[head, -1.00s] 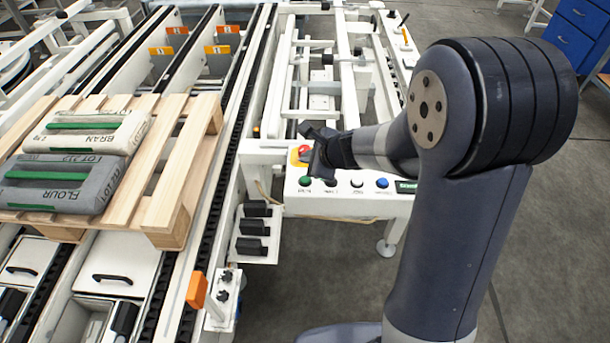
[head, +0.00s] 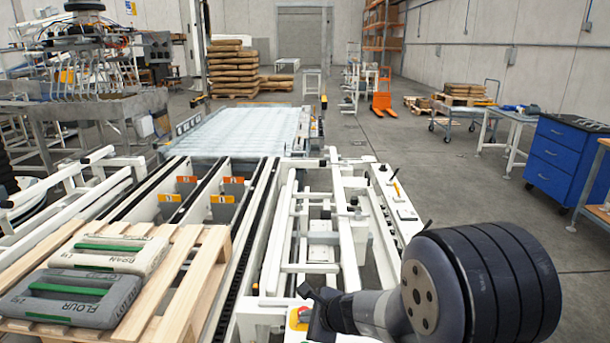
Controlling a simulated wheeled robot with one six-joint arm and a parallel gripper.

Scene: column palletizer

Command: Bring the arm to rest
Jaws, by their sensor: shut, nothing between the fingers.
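My gripper (head: 308,304) is at the lower middle of the head view, at the end of my dark arm. It is shut and holds nothing that I can see. It is beside the red emergency stop button (head: 304,314) on its yellow base, at the near end of the white conveyor frame. I cannot tell whether the two touch. The row of coloured buttons is out of view below.
A wooden pallet (head: 178,286) at the left carries a grey FLOUR bag (head: 70,298) and a pale BRAN bag (head: 110,254). The white conveyor frame (head: 325,240) lies ahead. A blue drawer cabinet (head: 565,160) stands right. Open floor (head: 440,185) lies between.

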